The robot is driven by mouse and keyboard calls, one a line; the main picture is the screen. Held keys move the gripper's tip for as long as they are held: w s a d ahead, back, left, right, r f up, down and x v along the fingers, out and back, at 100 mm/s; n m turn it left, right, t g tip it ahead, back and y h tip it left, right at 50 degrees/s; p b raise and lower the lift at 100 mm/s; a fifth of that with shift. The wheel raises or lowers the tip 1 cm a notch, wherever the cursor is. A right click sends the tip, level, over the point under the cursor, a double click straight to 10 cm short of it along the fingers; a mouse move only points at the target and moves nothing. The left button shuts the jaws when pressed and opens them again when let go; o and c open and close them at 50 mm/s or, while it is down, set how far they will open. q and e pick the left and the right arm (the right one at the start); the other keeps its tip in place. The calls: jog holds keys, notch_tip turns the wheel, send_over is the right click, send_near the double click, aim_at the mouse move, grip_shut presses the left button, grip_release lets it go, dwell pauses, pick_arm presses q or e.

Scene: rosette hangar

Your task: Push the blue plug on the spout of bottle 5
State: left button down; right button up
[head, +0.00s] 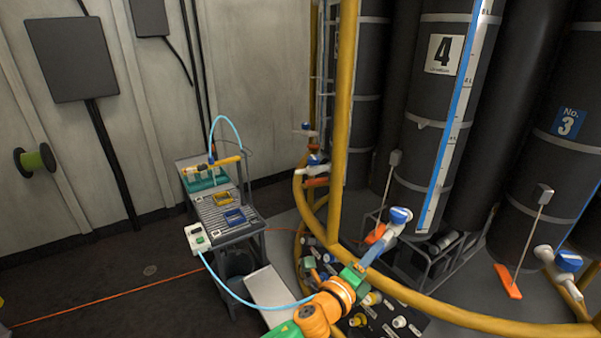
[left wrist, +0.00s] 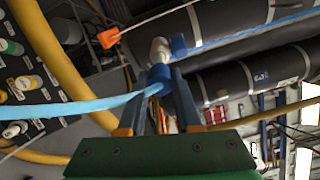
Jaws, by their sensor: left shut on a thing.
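My left gripper (head: 368,256) reaches to a white spout with a blue handle (head: 400,215), in front of the bottle marked 4 (head: 444,53). In the left wrist view its fingers are shut on the blue plug (left wrist: 158,76). A light blue hose (left wrist: 75,108) runs in from the left to the plug. The white spout (left wrist: 160,50) is right beyond the plug; I cannot tell whether they touch or how deep the plug sits. No number 5 is readable, so I cannot confirm which bottle is bottle 5. My right gripper is not in view.
A yellow ring rail (head: 450,314) and post (head: 343,120) stand close to my left arm. Orange paddles (head: 507,282) hang by the bottles. A cart (head: 243,228) with a white pump box (head: 198,239) stands left. A dark board with several fittings lies below the gripper.

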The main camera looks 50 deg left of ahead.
pick_arm(q)
jog(key=shift+s+d, duration=0.2)
jog(key=shift+s, duration=0.75)
jog(key=shift+s+d, duration=0.15)
jog(key=shift+s, duration=0.8)
